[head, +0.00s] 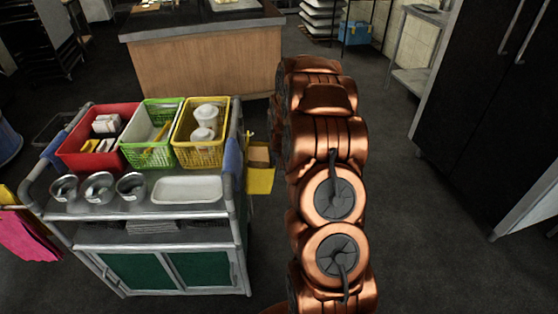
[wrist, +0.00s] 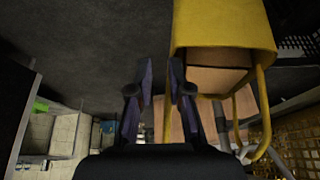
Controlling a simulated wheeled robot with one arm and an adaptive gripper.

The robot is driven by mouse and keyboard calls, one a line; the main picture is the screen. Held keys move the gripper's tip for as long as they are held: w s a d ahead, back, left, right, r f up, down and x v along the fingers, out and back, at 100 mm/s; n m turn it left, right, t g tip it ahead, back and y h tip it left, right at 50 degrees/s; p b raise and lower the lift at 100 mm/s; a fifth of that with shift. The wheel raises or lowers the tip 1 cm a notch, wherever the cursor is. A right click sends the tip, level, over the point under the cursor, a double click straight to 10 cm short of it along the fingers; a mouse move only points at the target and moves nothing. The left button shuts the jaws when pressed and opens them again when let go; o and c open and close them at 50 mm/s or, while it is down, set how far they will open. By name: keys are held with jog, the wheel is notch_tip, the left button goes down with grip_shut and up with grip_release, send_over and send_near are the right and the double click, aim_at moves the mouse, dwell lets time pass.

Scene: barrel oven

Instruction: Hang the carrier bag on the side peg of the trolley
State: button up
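The yellow carrier bag (head: 261,180) is at the right side of the trolley (head: 240,200) in the head view, with a brown box-like content at its mouth. In the wrist view the bag (wrist: 225,25) fills the upper right, its mouth towards me and a yellow handle loop at right. My gripper (wrist: 161,65) shows two dark fingers standing apart. Another yellow strip, seemingly a handle, runs between them close to the right finger. My arm hides the gripper in the head view. The side peg, and whether the bag hangs on it, cannot be made out.
The trolley top holds red (head: 97,137), green (head: 150,133) and yellow (head: 200,133) baskets, metal bowls (head: 98,188) and a white tray (head: 187,189). A pink cloth (head: 28,236) hangs at its left. A wooden counter (head: 205,65) stands behind; dark cabinets (head: 480,90) stand right. Floor between is clear.

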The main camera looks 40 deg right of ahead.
jog(key=shift+o, duration=1.1)
jog(key=shift+r, duration=0.1)
jog(key=v, duration=1.2)
